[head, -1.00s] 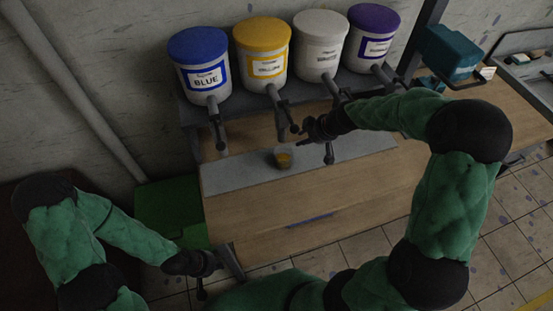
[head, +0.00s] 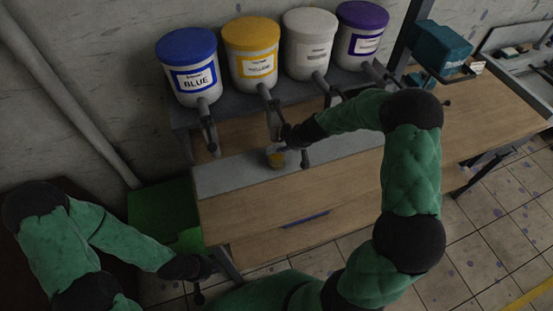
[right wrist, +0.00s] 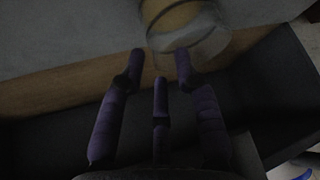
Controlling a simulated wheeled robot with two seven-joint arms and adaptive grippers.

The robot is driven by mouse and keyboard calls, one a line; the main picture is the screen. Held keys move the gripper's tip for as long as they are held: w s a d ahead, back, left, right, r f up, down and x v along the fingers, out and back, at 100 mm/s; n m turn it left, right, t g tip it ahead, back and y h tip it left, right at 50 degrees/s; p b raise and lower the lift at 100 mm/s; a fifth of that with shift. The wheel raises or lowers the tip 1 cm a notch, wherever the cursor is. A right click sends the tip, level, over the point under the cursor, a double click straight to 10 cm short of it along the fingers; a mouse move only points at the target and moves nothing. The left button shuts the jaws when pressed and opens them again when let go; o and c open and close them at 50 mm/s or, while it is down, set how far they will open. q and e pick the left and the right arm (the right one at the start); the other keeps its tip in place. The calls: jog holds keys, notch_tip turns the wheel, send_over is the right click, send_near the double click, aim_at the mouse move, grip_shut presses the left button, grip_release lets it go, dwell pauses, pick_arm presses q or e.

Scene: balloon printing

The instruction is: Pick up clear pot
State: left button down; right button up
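The clear pot (head: 275,157), a small transparent cup with yellow in it, stands on the grey strip of the workbench, below the yellow dispenser. In the right wrist view the pot (right wrist: 185,28) is just ahead of the fingertips, partly cut off by the top edge. My right gripper (head: 292,144) is right beside the pot, at its right in the head view. Its fingers (right wrist: 160,72) are spread apart with nothing between them. My left gripper (head: 204,278) hangs low at the left, off the bench and far from the pot; its fingers are too small and dark to read.
Blue (head: 188,68), yellow (head: 252,57), white (head: 309,45) and purple (head: 361,36) paint buckets stand on a shelf behind, with spouts jutting forward above the pot. A green box (head: 160,208) is left of the bench. The wooden bench top (head: 290,195) in front is clear.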

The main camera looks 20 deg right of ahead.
jog(key=shift+c, duration=0.3)
grip_shut()
